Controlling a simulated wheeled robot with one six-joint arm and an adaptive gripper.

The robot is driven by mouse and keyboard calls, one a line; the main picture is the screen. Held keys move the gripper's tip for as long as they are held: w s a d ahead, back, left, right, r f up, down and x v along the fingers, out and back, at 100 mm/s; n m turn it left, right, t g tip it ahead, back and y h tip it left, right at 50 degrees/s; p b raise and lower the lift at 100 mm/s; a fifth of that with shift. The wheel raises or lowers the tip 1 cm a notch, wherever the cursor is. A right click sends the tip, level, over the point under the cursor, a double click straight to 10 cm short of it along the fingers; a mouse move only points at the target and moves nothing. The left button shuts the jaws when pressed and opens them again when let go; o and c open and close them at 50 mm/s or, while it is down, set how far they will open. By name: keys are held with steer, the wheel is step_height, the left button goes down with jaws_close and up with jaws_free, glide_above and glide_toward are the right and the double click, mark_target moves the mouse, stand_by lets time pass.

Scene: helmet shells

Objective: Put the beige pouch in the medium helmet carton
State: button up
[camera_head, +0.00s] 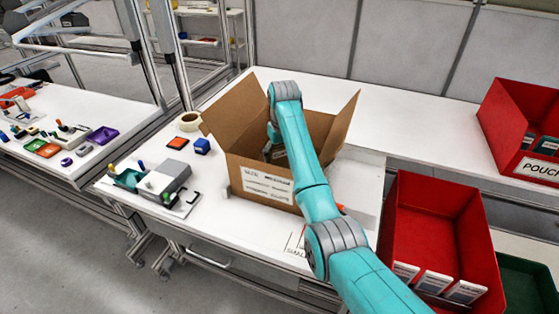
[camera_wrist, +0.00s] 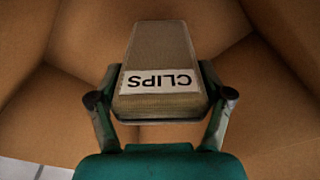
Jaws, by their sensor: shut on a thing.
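An open cardboard carton (camera_head: 262,184) stands on the white table with its flaps spread; a printed label is on its front, too small to read. My teal arm reaches over and down into it. In the wrist view my gripper (camera_wrist: 160,100) is shut on a beige pouch (camera_wrist: 158,50) with a white label reading CLIPS, upside down. The carton's brown inner walls (camera_wrist: 60,60) surround the pouch in that view. In the head view the arm and carton walls mostly hide the gripper and pouch. I cannot tell whether the pouch touches the carton floor.
A red bin (camera_head: 432,205) with white-labelled packs stands right of the carton, and another red bin labelled POUCH (camera_head: 497,115) is at the far right. A grey fixture (camera_head: 165,178), a blue box (camera_head: 202,146) and a tape roll (camera_head: 189,121) lie to the left. The table behind the carton is clear.

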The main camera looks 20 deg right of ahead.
steer(key=shift+f, duration=1.3)
steer(key=o, duration=1.1)
steer(key=shift+r, duration=0.1)
